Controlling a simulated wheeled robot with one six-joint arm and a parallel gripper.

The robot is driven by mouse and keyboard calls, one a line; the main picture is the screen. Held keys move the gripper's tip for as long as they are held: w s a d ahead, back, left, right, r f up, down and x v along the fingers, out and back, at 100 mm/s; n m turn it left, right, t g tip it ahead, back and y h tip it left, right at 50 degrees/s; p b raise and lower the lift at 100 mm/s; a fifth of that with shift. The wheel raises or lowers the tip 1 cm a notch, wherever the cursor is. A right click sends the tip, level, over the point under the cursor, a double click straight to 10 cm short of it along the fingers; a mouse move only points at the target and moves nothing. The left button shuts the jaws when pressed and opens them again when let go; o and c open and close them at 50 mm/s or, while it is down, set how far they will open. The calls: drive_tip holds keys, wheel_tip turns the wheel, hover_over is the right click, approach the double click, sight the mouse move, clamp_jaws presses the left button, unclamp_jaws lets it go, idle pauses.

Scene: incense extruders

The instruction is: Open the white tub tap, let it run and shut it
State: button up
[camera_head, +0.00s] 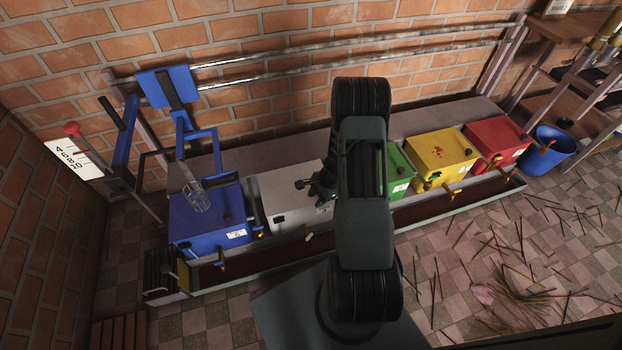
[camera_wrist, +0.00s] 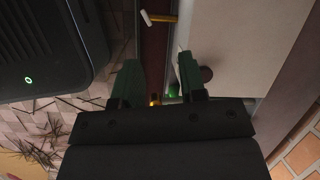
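My gripper (camera_head: 312,188) is over the white tub's right part in the head view. In the wrist view its two fingers (camera_wrist: 157,68) are apart with nothing held between them, and the tap lies beyond their tips, not touched. My arm hides part of the white tub.
The blue tub (camera_head: 208,216) is left; the green tub (camera_head: 398,172), yellow tub (camera_head: 442,150) and red tub (camera_head: 495,137) are right. A long trough (camera_head: 440,212) runs below the taps. A blue bucket (camera_head: 546,152) stands far right. Sticks litter the tiled floor.

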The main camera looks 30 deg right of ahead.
wheel_tip(320, 180, up, 8)
drive_tip(key=w+a+n+p, duration=0.1)
drive_tip(key=n+p, duration=0.1)
drive_tip(key=shift+a+r, duration=0.2)
drive_tip(key=shift+a, duration=0.15)
drive_tip(key=shift+w, duration=0.1)
